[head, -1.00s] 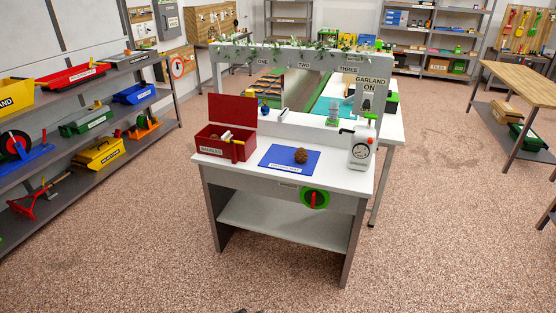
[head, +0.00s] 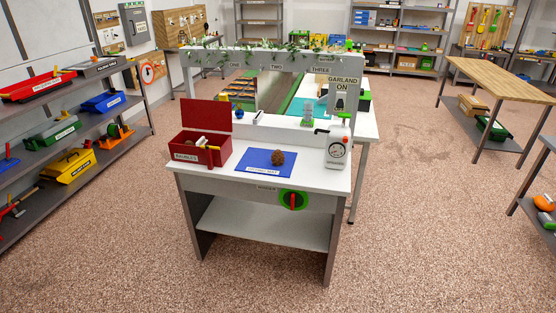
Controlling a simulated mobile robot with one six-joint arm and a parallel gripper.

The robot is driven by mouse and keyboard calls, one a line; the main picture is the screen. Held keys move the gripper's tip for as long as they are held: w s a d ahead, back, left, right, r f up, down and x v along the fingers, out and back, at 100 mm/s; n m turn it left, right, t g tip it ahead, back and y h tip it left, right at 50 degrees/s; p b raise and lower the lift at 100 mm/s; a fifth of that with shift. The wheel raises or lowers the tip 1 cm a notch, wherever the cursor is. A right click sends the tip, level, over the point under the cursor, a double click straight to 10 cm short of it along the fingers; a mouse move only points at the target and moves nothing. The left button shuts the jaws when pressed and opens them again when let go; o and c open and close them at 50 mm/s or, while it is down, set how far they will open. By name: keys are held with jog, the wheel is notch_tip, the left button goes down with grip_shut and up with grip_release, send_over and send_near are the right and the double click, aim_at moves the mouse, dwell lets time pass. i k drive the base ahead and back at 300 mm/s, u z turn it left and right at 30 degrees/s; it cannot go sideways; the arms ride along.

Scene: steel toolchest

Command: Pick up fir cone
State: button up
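The fir cone (head: 277,157) is a small brown rounded cone. It rests on the right part of a blue mat (head: 254,168) on the white bench top, in the head view. The mat has a white label along its front edge. My gripper is not in the head view, so its place relative to the cone does not show.
Left of the mat stands an open red box (head: 185,153) with items in it. A garlanded frame (head: 265,62) rises behind. A shelf rack (head: 60,150) stands at left; the floor in front (head: 120,250) is clear.

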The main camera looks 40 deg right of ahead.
aim_at(277, 158)
jog(key=i, duration=0.95)
jog(key=u, duration=0.05)
